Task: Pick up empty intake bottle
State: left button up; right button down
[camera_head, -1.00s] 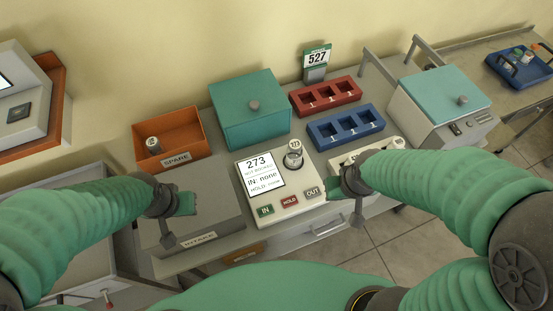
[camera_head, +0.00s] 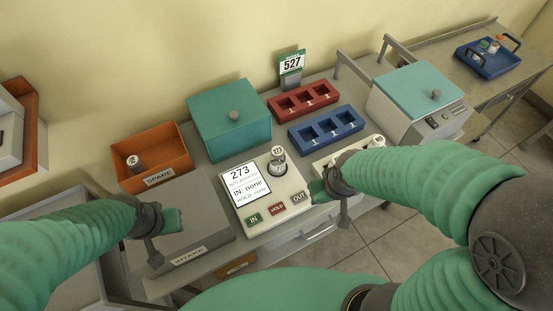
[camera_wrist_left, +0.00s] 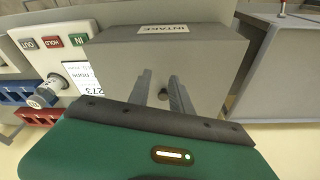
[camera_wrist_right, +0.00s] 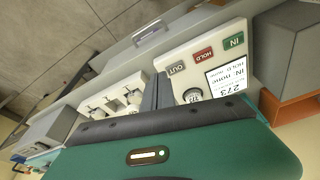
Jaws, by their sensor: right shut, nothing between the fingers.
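A small bottle with a numbered cap (camera_head: 278,160) stands upright in the round seat of the white reader, whose screen shows 273 and "IN: none". Another small bottle (camera_head: 133,163) stands in the orange SPARE bin (camera_head: 165,157). The grey INTAKE box (camera_head: 195,232) has a closed-looking top; I cannot see inside it. My left gripper (camera_head: 180,219) is over this box. My right gripper (camera_head: 320,191) is shut and empty beside the reader's right edge.
The reader (camera_head: 290,205) sits mid-bench. Behind are a teal box (camera_head: 230,130), a red rack (camera_head: 302,100) and a blue rack (camera_head: 326,130). A white rack is partly hidden by my right arm. A teal-lidded machine (camera_head: 418,95) and a blue tray (camera_head: 487,62) stand at right.

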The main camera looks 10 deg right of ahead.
aim_at(278, 158)
jog(key=i+l+u, duration=0.1)
jog(key=l+u, duration=0.75)
jog(key=u, duration=0.15)
jog(key=i, duration=0.05)
